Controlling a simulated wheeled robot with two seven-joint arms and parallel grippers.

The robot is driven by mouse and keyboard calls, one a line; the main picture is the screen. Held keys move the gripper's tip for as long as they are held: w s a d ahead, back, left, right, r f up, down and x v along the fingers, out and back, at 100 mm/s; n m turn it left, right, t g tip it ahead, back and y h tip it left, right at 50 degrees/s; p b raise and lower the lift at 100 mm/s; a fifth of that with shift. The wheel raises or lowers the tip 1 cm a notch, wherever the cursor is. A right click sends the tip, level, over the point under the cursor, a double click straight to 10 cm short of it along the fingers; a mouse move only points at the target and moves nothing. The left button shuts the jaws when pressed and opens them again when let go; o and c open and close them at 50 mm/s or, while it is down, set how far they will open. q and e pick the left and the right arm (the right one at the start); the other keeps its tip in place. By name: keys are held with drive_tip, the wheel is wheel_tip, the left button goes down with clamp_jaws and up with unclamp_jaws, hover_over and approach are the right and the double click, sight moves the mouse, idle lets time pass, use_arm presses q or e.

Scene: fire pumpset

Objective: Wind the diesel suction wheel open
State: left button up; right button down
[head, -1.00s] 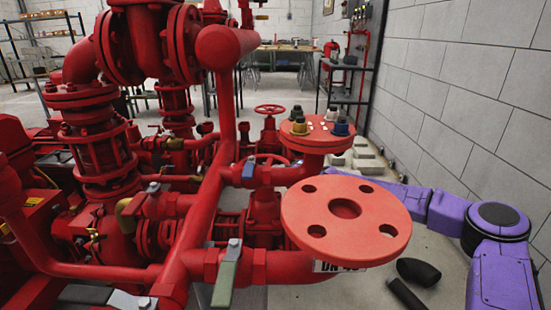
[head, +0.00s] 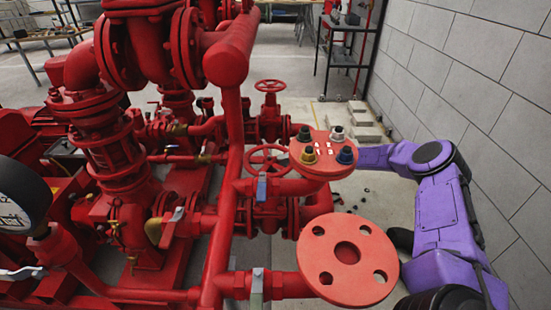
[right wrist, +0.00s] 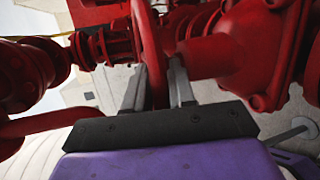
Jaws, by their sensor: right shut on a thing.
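Two red handwheels show in the head view, a far one (head: 270,86) and a nearer one (head: 268,160) on a valve below it. Neither wheel is labelled, so I cannot tell by marking which is the diesel suction wheel. In the right wrist view my right gripper (right wrist: 158,88) has its two grey fingers on either side of a red wheel rim (right wrist: 150,55), shut on it. The rim is seen edge-on. In the head view the gripper is hidden behind the bolted flange, with my purple arm reaching in from the right. My left gripper is not in view.
A bolted flange (head: 324,155) with coloured caps stands just right of the nearer wheel. A larger open flange (head: 347,258) lies in front. A thick red pipe (head: 228,170) rises left of the wheels. A block wall (head: 480,90) bounds the right side.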

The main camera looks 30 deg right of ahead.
drive_tip(key=shift+w+d+n+g+y+b, duration=0.2)
drive_tip(key=shift+w+n+g+y+b, duration=0.15)
drive_tip(key=shift+n+g+y+b, duration=0.5)
drive_tip(key=shift+w+d+n+g+y+b, duration=0.15)
drive_tip(key=shift+w+n+g+y+b, duration=0.4)
drive_tip(key=shift+b, duration=0.55)
drive_tip(key=shift+s+r, duration=0.1)
drive_tip(key=shift+s, duration=0.05)
drive_tip(key=c, duration=1.3)
unclamp_jaws()
drive_tip(key=shift+a, duration=0.1)
